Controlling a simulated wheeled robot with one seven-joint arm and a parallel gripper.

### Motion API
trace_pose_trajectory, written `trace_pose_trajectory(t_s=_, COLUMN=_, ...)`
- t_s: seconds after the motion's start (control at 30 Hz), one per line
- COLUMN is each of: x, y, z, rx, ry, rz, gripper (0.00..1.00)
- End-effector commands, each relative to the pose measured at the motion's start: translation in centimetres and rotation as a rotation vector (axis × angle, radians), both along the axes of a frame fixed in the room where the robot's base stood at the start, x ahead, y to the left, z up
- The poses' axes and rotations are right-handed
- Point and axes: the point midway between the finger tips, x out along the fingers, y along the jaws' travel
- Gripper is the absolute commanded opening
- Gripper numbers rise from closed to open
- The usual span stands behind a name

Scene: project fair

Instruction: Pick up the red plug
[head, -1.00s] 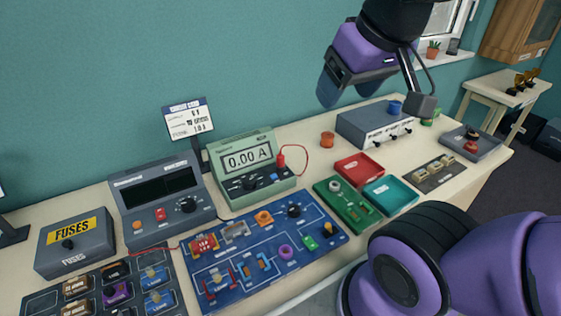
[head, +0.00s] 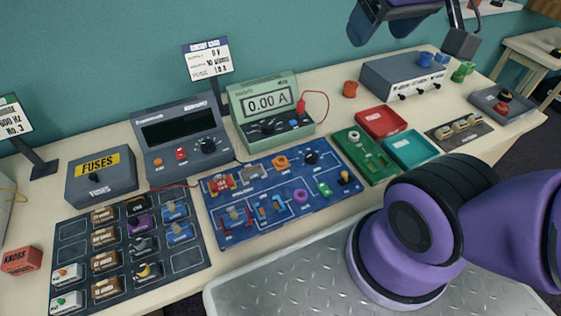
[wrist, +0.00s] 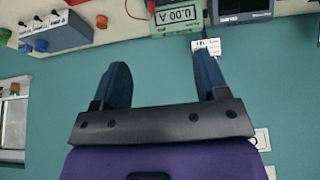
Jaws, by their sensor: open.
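The red plug (head: 301,106) is upright at the right side of the green ammeter (head: 264,85), which reads 0.00 A. A red lead loops from it to the right. In the wrist view, which is upside down, a red bit that looks like the plug (wrist: 151,7) shows at the top edge. My gripper (wrist: 162,62) is open and empty, with its two dark blue fingers apart in front of the teal wall. In the head view my gripper (head: 362,28) is partly cut off at the top, high above the table and right of the plug.
A dark meter (head: 182,137) and a sign (head: 207,60) stand beside the ammeter. A blue circuit board (head: 275,225) lies in front. Red (head: 383,122) and teal (head: 411,148) trays and a grey switch box (head: 405,82) are to the right.

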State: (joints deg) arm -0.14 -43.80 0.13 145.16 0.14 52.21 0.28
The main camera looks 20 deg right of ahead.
Motion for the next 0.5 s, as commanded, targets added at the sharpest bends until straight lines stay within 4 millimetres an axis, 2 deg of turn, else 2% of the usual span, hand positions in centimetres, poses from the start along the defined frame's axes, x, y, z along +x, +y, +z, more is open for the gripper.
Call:
trace_pose_trajectory(t_s=0.07, x=0.0, y=0.0, z=0.0, rx=0.0, ry=0.0, rz=0.0, gripper=0.68)
trace_pose_trajectory(t_s=0.1, x=0.0, y=0.0, z=0.0, rx=0.0, ry=0.0, rz=0.0, gripper=0.61)
trace_pose_trajectory(t_s=0.13, x=0.0, y=0.0, z=0.0, rx=0.0, ry=0.001, rz=0.0, gripper=0.58)
trace_pose_trajectory(t_s=0.27, x=0.8, y=-0.1, z=-0.1, rx=-0.002, ry=0.014, rz=0.006, gripper=0.58)
trace_pose_trajectory(t_s=0.37, x=2.4, y=-0.2, z=-0.3, rx=-0.004, ry=0.04, rz=0.016, gripper=0.58)
trace_pose_trajectory(t_s=0.5, x=5.6, y=-0.4, z=-1.1, rx=-0.011, ry=0.087, rz=0.037, gripper=0.58)
